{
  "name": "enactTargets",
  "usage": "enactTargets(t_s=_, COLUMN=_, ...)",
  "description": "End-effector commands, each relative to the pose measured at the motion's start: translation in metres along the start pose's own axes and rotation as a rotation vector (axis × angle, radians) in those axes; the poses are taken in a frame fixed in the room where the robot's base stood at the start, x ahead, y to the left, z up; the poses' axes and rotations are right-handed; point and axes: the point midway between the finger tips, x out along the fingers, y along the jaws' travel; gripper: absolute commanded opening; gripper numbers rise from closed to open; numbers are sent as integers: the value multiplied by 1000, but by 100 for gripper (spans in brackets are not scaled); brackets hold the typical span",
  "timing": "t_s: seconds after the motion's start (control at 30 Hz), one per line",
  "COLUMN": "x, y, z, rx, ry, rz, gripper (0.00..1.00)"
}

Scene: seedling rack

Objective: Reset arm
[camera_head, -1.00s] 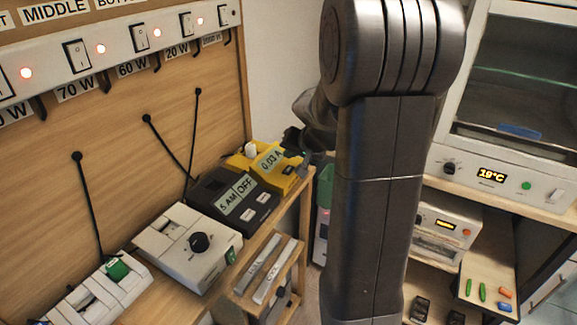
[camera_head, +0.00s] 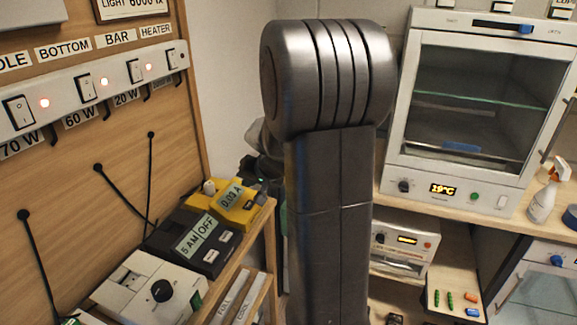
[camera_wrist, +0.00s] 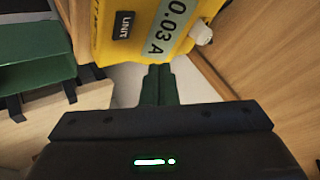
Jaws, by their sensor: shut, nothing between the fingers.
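My gripper (camera_wrist: 158,84) shows in the wrist view as two dark green fingers closed together, with nothing between them. They point towards the gap just below the yellow meter in that picture. The yellow meter (camera_wrist: 118,48) has a "0.03 A" display and a pale knob; I cannot tell whether the fingers touch it. The yellow meter (camera_head: 222,217) sits there at the end of the wooden bench, left of my arm.
A black timer (camera_head: 183,252) reading "5 AM OFF" and a white dial box (camera_head: 137,292) stand beside the meter. A switch strip (camera_head: 110,82) is on the wooden panel. A glass-fronted cabinet (camera_head: 397,170) reading 19°C and a spray bottle (camera_head: 546,195) stand at right.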

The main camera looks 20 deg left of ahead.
Motion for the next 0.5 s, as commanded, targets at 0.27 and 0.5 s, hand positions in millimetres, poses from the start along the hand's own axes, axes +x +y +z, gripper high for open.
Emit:
enactTargets(t_s=0.27, x=7, y=5, z=5, rx=2, ry=-2, rz=0, gripper=0)
enactTargets(t_s=0.5, x=2, y=1, z=1, rx=-1, ry=1, rz=0, gripper=0)
